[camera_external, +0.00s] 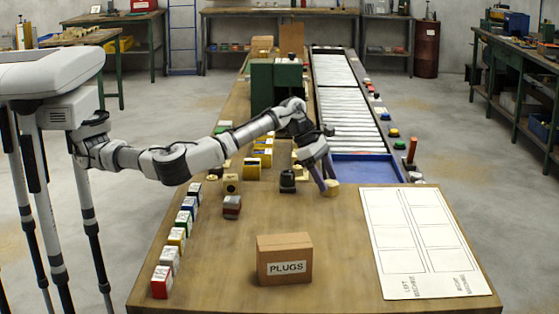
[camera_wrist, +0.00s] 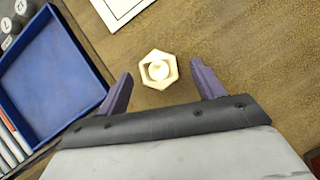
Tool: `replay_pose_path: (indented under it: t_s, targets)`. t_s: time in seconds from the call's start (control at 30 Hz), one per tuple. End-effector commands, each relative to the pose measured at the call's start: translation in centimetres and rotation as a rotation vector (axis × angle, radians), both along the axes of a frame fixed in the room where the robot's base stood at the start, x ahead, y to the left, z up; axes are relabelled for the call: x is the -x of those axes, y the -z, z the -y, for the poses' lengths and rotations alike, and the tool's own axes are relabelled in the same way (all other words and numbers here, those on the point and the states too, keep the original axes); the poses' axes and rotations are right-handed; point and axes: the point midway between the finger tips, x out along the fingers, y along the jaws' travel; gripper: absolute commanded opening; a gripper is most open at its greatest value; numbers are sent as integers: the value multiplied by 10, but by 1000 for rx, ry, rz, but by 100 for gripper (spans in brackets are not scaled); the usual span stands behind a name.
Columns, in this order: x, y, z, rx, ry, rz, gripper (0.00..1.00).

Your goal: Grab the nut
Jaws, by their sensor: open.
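The nut (camera_wrist: 158,69) is a pale brass hexagon with a round centre, lying flat on the wooden table. In the wrist view it sits between and slightly beyond the two purple fingertips of my gripper (camera_wrist: 160,80), with bare table showing on both sides of it. In the external view the nut (camera_external: 332,188) is a small yellowish piece right at the fingertips of my gripper (camera_external: 326,186), which points down at the table. The fingers are spread and nothing is held. I cannot tell the exact height of the fingertips above the table.
A blue tray (camera_wrist: 45,75) lies close to the left finger in the wrist view. A white printed sheet (camera_external: 425,240) lies to the right on the table. A PLUGS box (camera_external: 284,259) stands in front. A black part (camera_external: 287,180) stands left of the gripper.

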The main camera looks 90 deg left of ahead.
Motion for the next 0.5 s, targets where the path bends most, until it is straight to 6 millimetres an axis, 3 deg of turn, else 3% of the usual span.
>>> replay_pose_path:
  t_s: [0.13, 0.37, 0.5]
  targets:
    - [-6, 11, 1, 0, -1, 0, 68]
    - [-7, 13, 1, -1, -3, 0, 68]
    - [-7, 13, 1, -1, -3, -1, 51]
